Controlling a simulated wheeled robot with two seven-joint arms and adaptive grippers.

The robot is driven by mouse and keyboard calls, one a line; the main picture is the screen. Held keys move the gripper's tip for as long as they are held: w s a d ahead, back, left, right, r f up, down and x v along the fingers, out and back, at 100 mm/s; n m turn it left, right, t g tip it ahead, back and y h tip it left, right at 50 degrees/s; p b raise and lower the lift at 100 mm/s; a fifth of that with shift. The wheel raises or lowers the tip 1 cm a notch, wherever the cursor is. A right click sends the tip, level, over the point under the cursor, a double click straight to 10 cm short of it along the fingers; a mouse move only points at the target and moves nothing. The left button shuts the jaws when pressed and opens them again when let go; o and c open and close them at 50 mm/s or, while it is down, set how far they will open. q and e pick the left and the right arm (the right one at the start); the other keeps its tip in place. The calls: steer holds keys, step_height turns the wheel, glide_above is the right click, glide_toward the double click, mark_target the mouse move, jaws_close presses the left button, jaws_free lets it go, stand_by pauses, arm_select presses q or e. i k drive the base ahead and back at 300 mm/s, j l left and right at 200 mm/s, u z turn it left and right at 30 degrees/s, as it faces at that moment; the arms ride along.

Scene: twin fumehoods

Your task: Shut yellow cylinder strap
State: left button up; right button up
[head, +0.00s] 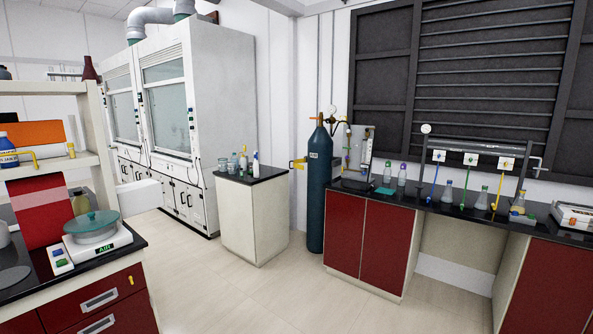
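A tall dark teal gas cylinder (318,205) stands upright on the floor near the back corner, between a small white cabinet and a red-fronted bench. A yellow strap piece (298,163) sticks out to the left of the cylinder at about its upper third. No yellow band shows across the cylinder's front, so the strap looks open. Its hinge and any part behind the cylinder are hidden. Neither of my grippers is in view.
The white cabinet (250,220) with a black top carries small bottles. The red-fronted bench (372,238) holds glassware. A near-left bench has a balance (95,244). Fumehoods (180,100) stand at the back left. The pale floor (270,298) ahead is clear.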

mark_target(301, 167)
steer(key=i+j+u, duration=0.35)
steer(key=i, duration=0.4)
steer(key=i+u, duration=0.3)
steer(key=i, duration=1.45)
steer(key=i+z, duration=0.15)
steer(key=i, duration=0.3)
steer(key=i+j+z, duration=0.15)
steer(key=i, duration=0.25)
steer(key=i+j+z, duration=0.15)
steer(key=i, duration=0.25)
steer(key=i+j+z, duration=0.15)
steer(key=i, duration=0.25)
